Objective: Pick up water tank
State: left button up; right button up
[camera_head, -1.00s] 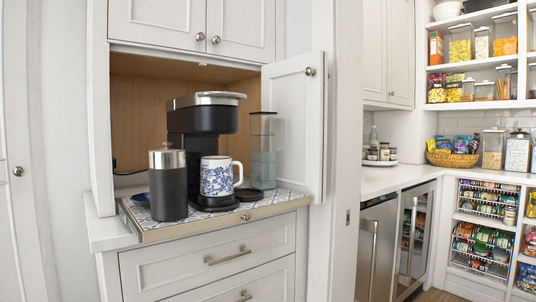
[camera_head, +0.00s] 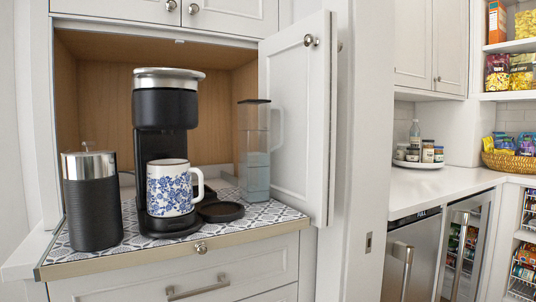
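The water tank (camera_head: 255,150) is a tall, clear container with a dark lid, a handle on its right side and bluish water in its lower part. It stands upright on the patterned tray (camera_head: 270,215), to the right of the coffee maker (camera_head: 165,110) and in front of the open cabinet door. The coffee maker is black with a silver top. A white and blue floral mug (camera_head: 171,187) stands at its front. Neither of my grippers shows in the head view.
A dark canister (camera_head: 92,200) with a silver lid stands at the tray's left. A round black disc (camera_head: 220,211) lies between mug and tank. The open cabinet door (camera_head: 300,120) bounds the right side. A counter (camera_head: 440,182) lies further right.

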aim_at(253, 118)
jog(key=i+l, duration=0.45)
jog(key=l, duration=0.25)
jog(key=i+l+u, duration=0.1)
jog(key=i+l, duration=0.15)
jog(key=l, duration=0.1)
